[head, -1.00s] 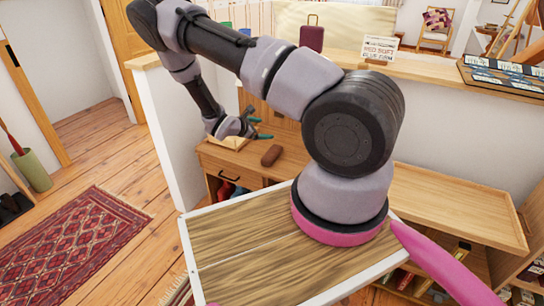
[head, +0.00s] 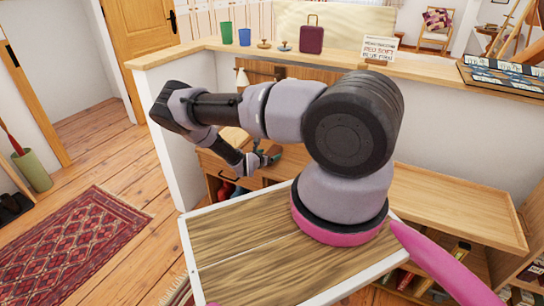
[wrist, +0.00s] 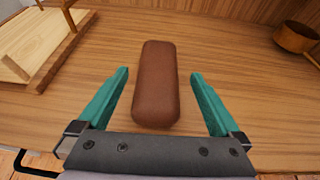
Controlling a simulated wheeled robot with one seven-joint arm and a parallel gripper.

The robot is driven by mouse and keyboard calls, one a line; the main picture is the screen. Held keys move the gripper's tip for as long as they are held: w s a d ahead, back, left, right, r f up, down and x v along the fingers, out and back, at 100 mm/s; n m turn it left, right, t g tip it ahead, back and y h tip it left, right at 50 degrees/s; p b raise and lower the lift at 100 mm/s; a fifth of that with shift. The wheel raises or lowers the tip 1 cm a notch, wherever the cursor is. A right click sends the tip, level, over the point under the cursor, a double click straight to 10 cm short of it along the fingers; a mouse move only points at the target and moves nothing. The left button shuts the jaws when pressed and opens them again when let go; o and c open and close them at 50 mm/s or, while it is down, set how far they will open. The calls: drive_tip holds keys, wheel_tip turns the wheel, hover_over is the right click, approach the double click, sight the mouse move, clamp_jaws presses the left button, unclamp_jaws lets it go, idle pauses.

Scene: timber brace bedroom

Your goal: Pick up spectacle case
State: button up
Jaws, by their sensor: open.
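The spectacle case (wrist: 156,82) is a brown, rounded, elongated block lying on the wooden desk top (wrist: 225,60) in the wrist view. My gripper (wrist: 160,78) is open, with one teal finger on each side of the case and a gap on both sides. The near end of the case lies between the fingers and its far end reaches beyond them. I cannot tell how high the fingers are above the desk. In the head view my gripper (head: 266,156) is low over the desk, and the case is mostly hidden behind my gripper and arm.
A light wooden board on a stand (wrist: 38,45) is left of the case, and a brown cup-like item (wrist: 297,38) is at the far right. Desk around the case is clear. In the head view, a ledge (head: 420,68) behind the desk holds cups and a small suitcase (head: 312,36).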

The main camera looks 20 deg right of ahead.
sight(272, 152)
drive_tip(key=x, duration=0.5)
drive_tip(key=shift+a+r, duration=0.1)
drive_tip(key=c, duration=1.3)
drive_tip(key=shift+c, duration=0.2)
drive_tip(key=shift+r, duration=0.15)
